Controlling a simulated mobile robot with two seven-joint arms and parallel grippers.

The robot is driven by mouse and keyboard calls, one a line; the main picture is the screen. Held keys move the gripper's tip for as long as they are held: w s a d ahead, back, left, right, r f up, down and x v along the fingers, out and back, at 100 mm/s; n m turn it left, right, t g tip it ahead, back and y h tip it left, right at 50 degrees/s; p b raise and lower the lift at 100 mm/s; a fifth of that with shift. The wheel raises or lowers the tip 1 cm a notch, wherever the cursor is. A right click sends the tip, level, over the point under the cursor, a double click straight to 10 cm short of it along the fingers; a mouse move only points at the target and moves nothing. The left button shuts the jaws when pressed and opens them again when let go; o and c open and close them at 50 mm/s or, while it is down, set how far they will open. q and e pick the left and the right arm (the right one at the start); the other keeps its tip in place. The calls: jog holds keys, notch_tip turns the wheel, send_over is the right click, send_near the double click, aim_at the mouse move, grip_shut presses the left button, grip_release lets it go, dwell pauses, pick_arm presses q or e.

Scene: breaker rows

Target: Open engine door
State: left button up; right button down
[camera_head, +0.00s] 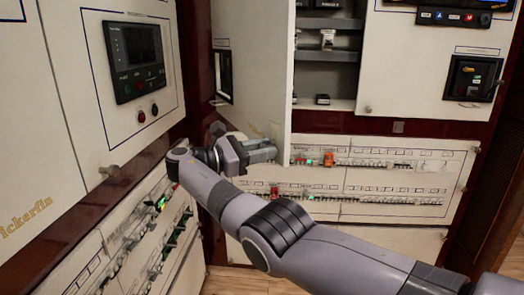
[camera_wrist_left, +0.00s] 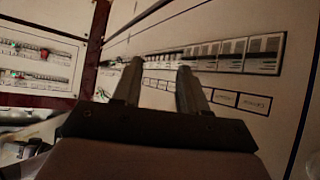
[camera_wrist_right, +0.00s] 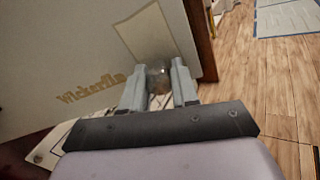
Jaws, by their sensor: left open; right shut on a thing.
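The engine door (camera_head: 257,65) is a white panel. It stands swung out from the cabinet, with grey shelves (camera_head: 327,45) showing behind it. My right gripper (camera_head: 268,150) is at the door's lower free edge. In the right wrist view its fingers are shut on a round knob (camera_wrist_right: 158,76) on a white panel (camera_wrist_right: 65,50) with tan lettering. The fingers hide part of the knob. My left gripper (camera_wrist_left: 158,82) shows only in the left wrist view. It is open and empty, in front of a white panel with a breaker row (camera_wrist_left: 225,55).
Breaker rows (camera_head: 375,160) line the cabinet below the door. A left cabinet wall carries a dark display (camera_head: 137,58) and more breakers (camera_head: 150,240). A switch box (camera_head: 472,78) is at the right. Wooden floor (camera_wrist_right: 265,85) lies open beside the panel in the right wrist view.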

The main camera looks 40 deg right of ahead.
jog(key=shift+f, duration=0.1)
jog(key=c, duration=0.9)
grip_release()
jog(key=shift+o, duration=0.2)
